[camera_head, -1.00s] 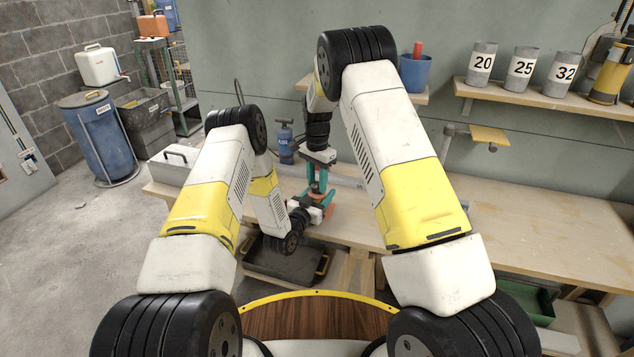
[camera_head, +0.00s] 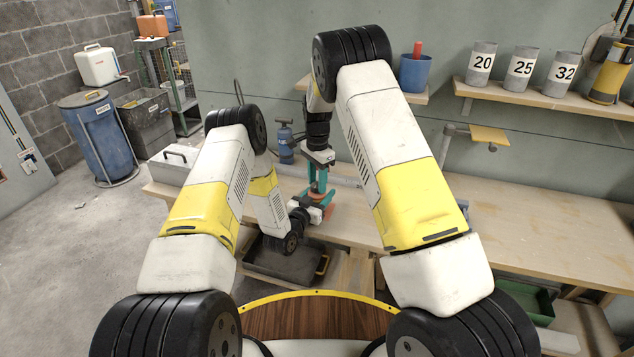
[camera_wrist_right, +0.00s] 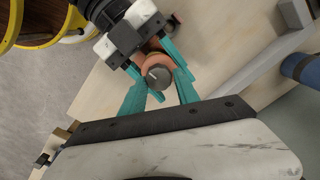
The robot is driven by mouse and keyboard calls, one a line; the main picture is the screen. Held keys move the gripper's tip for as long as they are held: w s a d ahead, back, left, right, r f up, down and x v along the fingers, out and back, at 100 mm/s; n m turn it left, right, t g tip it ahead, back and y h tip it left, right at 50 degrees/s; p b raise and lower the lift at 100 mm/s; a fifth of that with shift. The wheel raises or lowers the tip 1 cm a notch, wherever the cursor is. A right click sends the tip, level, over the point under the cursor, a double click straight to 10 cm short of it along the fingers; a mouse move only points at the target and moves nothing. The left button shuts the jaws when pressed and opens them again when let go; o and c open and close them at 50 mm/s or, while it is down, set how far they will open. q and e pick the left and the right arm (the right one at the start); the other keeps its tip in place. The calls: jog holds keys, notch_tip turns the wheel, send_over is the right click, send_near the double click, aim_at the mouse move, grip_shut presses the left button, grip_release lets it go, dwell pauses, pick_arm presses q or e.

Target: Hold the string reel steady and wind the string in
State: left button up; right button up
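The string reel is a small orange drum (camera_wrist_right: 152,58) with a grey round knob (camera_wrist_right: 158,77) on top, standing at the workbench. In the head view only a bit of its orange (camera_head: 331,207) shows between the grippers. My left gripper (camera_wrist_right: 165,68), with teal fingers, comes from the side and is shut around the orange drum. My right gripper (camera_head: 317,187) points down from above. In the right wrist view its teal fingers (camera_wrist_right: 160,82) lie on both sides of the grey knob and appear shut on it. I cannot make out the string.
The wooden workbench (camera_head: 550,225) is clear to the right. A shelf (camera_head: 535,95) carries several numbered cups. A dark tray (camera_head: 275,262) sits below the bench front.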

aim_at(317, 184)
jog(key=o, duration=0.3)
notch_tip(317, 184, up, 12)
dwell(0.5)
pick_arm(q)
jog(key=o, duration=1.7)
jog(key=shift+c, duration=0.2)
